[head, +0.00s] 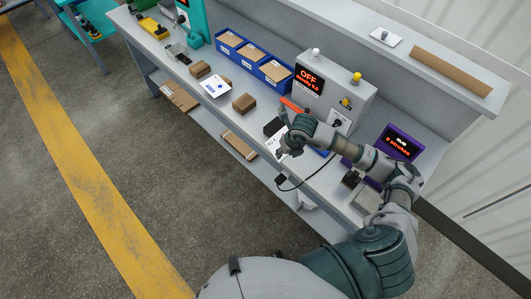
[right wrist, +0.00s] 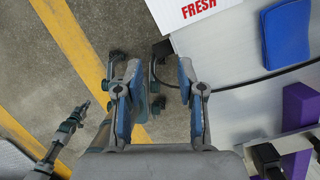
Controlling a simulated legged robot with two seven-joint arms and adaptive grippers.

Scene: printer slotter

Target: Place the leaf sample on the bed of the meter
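A white sheet with a small blue mark (head: 216,87) lies on the bench among brown blocks; it may be the leaf sample, but I cannot tell. The grey meter box (head: 335,85) has a display reading "OFF" and "density 0.0". An orange bar (head: 291,106) and a black block (head: 273,127) are in front of it; my right arm partly hides this area. My right gripper (head: 284,148) is near the bench's front edge.
A white card reading "FRESH" (right wrist: 195,8) lies near the bench edge, beside a black cable (right wrist: 255,82). A purple "RUB" device (head: 400,145) stands to the right. Blue bins (head: 252,54) line the back, left of the meter. Open floor lies in front.

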